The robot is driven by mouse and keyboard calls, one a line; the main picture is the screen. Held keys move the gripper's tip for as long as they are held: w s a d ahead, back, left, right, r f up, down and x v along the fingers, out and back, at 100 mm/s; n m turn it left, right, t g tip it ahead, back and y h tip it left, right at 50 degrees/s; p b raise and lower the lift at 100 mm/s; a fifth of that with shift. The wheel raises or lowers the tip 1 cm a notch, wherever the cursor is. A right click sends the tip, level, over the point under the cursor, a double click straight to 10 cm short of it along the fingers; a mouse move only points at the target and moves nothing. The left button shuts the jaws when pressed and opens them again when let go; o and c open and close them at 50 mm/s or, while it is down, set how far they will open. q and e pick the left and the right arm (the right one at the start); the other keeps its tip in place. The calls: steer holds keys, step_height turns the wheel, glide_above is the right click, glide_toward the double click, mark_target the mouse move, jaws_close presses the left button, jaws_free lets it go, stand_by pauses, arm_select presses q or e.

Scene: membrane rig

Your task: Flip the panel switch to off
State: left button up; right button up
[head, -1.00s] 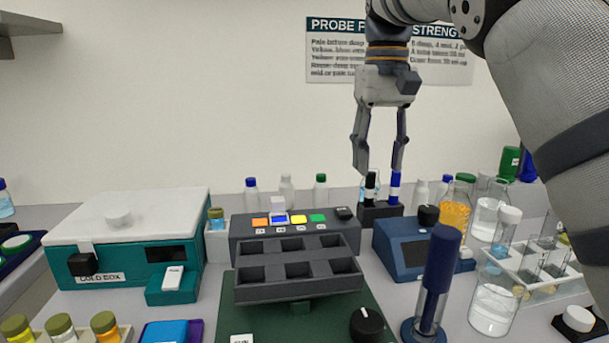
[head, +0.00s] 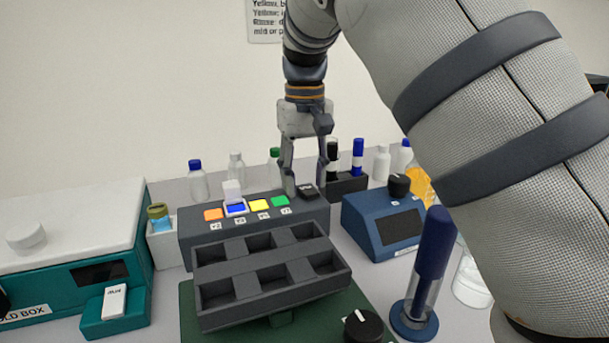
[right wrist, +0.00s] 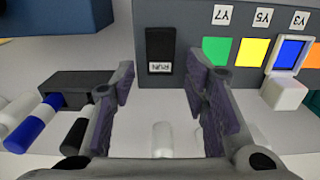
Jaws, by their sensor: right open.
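The panel switch (head: 309,192) is a small black rocker at the right end of the grey panel (head: 200,250). In the right wrist view the switch (right wrist: 160,48) lies ahead of the fingertips, with a white label at its near end that seems to read RUN. My right gripper (head: 306,182) is open and points down just above the switch. In the right wrist view the fingers (right wrist: 160,82) are spread to either side of the switch's line, with nothing between them. I cannot tell whether a fingertip touches the panel. My left gripper is not in view.
Orange, blue, yellow and green buttons (head: 280,201) sit left of the switch; the blue one has a raised clear-white cover (head: 232,190). A grey slotted rack (head: 270,316) stands in front. A blue device (head: 352,222) and a black marker holder (head: 346,186) are to the right.

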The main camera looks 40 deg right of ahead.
jaws_close()
steer(key=shift+s+a+r+t+h, duration=0.1)
steer(key=shift+s+t+h, duration=0.15)
steer(key=shift+t, duration=0.55)
steer(key=shift+s+a+r+t+h, duration=0.1)
steer(key=shift+t+h, duration=0.15)
steer(key=shift+t, duration=0.55)
jaws_free()
steer(key=v, duration=1.2)
